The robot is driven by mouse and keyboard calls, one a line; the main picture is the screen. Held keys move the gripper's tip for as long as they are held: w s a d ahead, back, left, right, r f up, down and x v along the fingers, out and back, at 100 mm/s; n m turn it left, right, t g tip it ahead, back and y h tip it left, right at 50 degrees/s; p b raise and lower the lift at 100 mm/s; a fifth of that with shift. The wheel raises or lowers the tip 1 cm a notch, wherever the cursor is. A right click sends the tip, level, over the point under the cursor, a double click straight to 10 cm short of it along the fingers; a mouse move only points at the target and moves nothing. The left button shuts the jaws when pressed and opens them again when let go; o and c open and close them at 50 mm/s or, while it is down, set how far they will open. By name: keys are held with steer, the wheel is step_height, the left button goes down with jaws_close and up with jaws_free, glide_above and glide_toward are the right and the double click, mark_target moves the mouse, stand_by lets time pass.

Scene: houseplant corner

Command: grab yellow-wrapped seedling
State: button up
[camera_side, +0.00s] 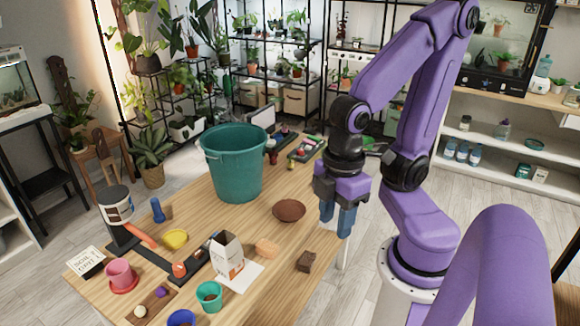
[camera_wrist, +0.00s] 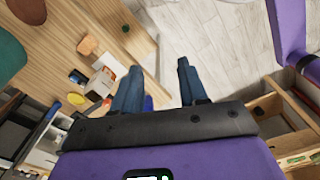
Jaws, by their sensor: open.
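My gripper (camera_side: 337,222) is open and empty, pointing down above the right edge of the wooden table. In the wrist view its two blue fingers (camera_wrist: 159,68) are spread apart, with pale floor showing between the tips. I cannot pick out a yellow-wrapped seedling for sure in either view. Small coloured items lie in a dark tray (camera_side: 305,150) at the table's back, behind the bucket, too small to tell apart. The only clear yellow thing on the table is a yellow bowl (camera_side: 175,239), left of centre; a yellow thing (camera_wrist: 76,98) also shows in the wrist view.
A tall teal bucket (camera_side: 233,165) stands at the back middle. A brown saucer (camera_side: 289,210), an orange block (camera_side: 266,248) and a dark brown block (camera_side: 306,261) lie nearest my gripper. A white carton (camera_side: 228,258) and small pots (camera_side: 209,295) crowd the front.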

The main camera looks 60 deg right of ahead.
stand_by(0.3)
steer(key=o, duration=0.3)
steer(key=shift+o, duration=0.2)
